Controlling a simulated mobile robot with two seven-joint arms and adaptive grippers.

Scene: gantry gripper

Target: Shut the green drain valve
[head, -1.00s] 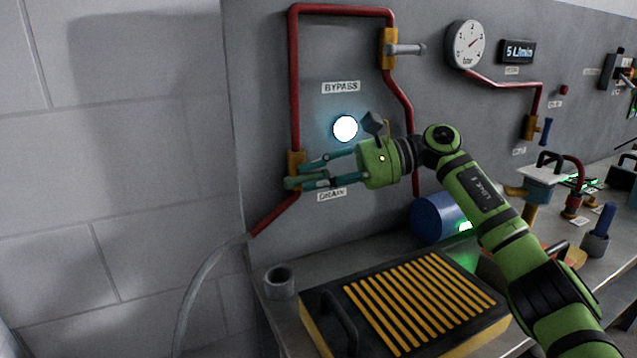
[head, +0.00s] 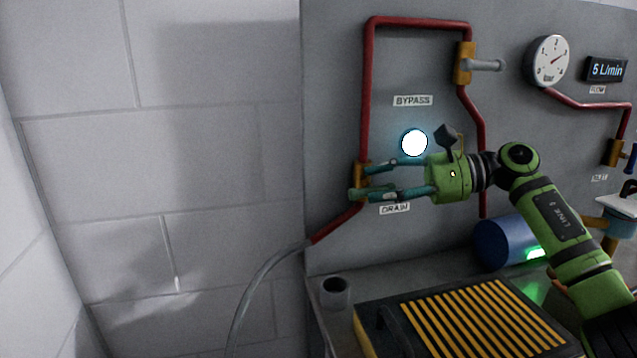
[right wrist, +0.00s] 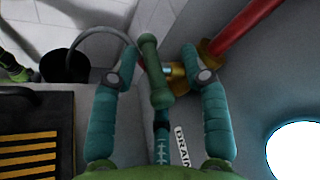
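The drain valve has a brass body (head: 361,171) on the red pipe, beside the DRAIN label (head: 395,209). Its green bar handle (head: 356,194) lies roughly level in the head view, crosswise to the upright pipe. In the right wrist view, the handle (right wrist: 152,72) stands between the two teal fingers, in front of the brass body (right wrist: 181,80). My right gripper (head: 364,181) is open around the handle, with a gap toward its right finger in the wrist view. I cannot tell whether the left finger touches it.
A bypass valve (head: 463,63) with a grey handle sits above right. A lit white lamp (head: 414,142) is close above my right gripper. Below are a grey cup (head: 335,292), a blue cylinder (head: 500,243) and a yellow-slatted box (head: 480,322). A grey hose (head: 262,275) hangs at the left.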

